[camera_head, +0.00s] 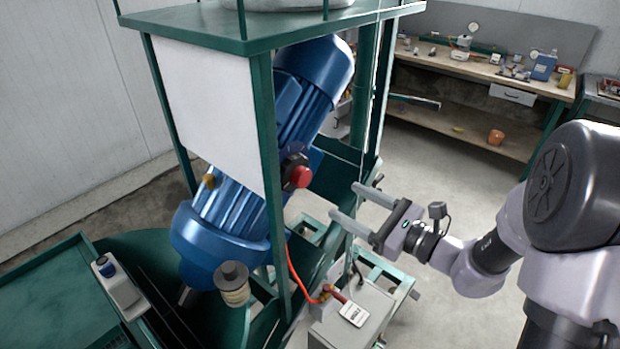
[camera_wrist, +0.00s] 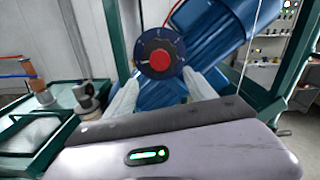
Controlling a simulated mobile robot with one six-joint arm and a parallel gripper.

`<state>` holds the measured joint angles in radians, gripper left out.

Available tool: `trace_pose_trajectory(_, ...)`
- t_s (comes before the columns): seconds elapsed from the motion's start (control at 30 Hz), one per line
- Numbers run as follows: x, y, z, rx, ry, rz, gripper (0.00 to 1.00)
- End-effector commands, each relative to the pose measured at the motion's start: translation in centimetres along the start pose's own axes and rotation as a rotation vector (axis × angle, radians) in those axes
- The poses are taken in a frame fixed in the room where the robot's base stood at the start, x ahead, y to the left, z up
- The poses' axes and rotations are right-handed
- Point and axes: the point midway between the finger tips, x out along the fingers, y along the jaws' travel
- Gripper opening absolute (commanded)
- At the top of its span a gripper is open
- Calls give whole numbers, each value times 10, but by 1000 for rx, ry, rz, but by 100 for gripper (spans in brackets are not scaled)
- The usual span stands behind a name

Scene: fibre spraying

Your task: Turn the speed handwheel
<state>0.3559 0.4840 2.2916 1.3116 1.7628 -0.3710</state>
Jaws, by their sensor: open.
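The speed handwheel is a dark disc with a red centre (camera_head: 299,176), mounted on the blue motor inside the green frame. In the wrist view the handwheel (camera_wrist: 160,58) faces me, with pale marks around its rim. My gripper (camera_head: 350,202) is open and empty, its two pale fingers reaching left toward the handwheel, with a visible gap between. In the wrist view my fingers (camera_wrist: 160,90) stand apart, one on each side below the handwheel. Contact between fingers and handwheel does not show.
The blue motor (camera_head: 228,218) stands tilted behind the green frame post (camera_head: 268,150). A red cable runs down to a grey box (camera_head: 365,312) below my gripper. A workbench (camera_head: 470,66) with tools stands at the back right. Open floor lies right of the frame.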

Motion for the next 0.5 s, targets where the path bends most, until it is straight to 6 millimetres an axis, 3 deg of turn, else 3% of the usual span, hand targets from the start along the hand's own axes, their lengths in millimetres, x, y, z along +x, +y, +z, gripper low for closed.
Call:
trace_pose_trajectory(0.1,38,2,0,0,0,6,64)
trace_pose_trajectory(0.23,72,1,0,0,0,4,64)
trace_pose_trajectory(0.4,98,0,0,1,0,1,64)
trace_pose_trajectory(0.5,104,-1,0,1,1,-1,64)
